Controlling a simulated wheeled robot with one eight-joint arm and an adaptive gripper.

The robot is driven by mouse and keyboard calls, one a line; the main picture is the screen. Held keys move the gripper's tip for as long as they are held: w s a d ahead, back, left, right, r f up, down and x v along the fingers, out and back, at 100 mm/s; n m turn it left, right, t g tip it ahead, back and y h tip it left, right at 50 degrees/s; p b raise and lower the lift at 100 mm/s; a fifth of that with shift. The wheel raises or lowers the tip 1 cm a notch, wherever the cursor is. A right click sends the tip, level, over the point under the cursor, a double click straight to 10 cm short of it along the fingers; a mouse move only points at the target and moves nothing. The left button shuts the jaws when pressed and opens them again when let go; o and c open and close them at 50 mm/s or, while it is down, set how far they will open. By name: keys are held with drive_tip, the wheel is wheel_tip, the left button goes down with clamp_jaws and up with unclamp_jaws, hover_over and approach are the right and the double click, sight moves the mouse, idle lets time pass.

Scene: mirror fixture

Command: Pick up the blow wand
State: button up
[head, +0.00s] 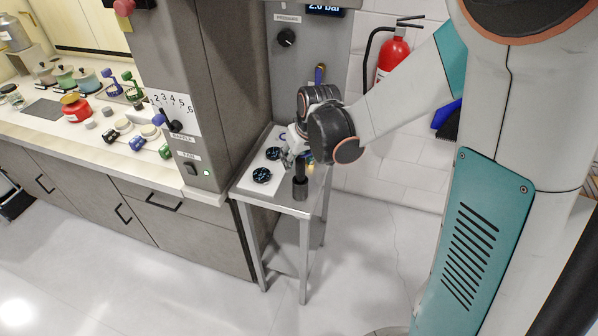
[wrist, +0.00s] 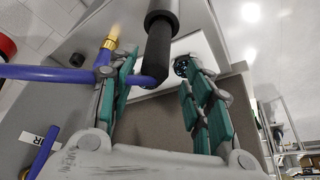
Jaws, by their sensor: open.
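The cylinder shows upright in the head view (head: 300,187), below my gripper (head: 296,150). My gripper (wrist: 160,95) is open, with teal fingers on both sides of the blue end. Contact is unclear.
A small metal side table (head: 234,191) carries black speckled discs (head: 262,175). A grey cabinet (head: 195,80) stands to its left, with a panel (head: 280,75) behind. A fire extinguisher (head: 394,52) hangs on the wall. The floor (head: 215,270) in front is clear.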

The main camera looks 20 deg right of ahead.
sight(300, 178)
drive_tip(key=x, duration=0.1)
drive_tip(key=b+x, duration=0.1)
drive_tip(key=x, duration=0.3)
drive_tip(key=shift+s+d+f, duration=0.15)
drive_tip(key=shift+d, duration=0.2)
clamp_jaws()
